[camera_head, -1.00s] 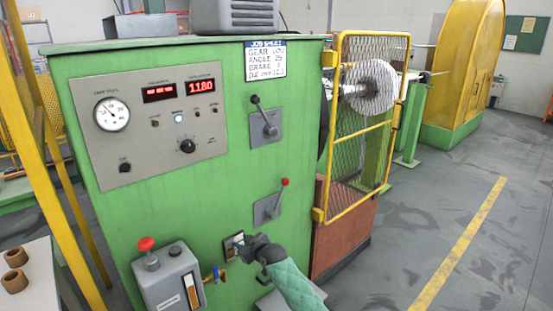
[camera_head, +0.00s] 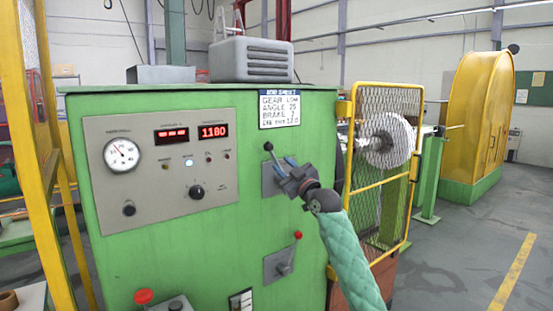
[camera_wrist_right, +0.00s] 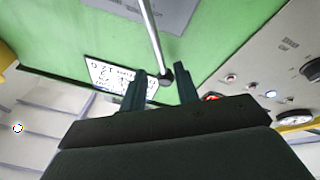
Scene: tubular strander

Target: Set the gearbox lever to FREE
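On the green cabinet (camera_head: 215,265), an upper lever (camera_head: 268,147) with a black knob stands on a grey plate. A lower lever (camera_head: 298,235) with a red knob sits on another plate. No lever name is readable, so I cannot tell which is the gearbox lever by label. My right gripper (camera_head: 283,170) is at the upper lever and hides part of its plate. In the right wrist view, my right gripper (camera_wrist_right: 160,75) is open, with the black knob (camera_wrist_right: 166,77) between its fingertips and gaps beside it. My left gripper is out of view.
A gauge and display panel (camera_head: 165,165) is left of the levers. A job sheet (camera_head: 280,105) is above them. A yellow mesh guard (camera_head: 378,160) stands close on the right, beside my right arm. A red button (camera_head: 143,296) is low on the left.

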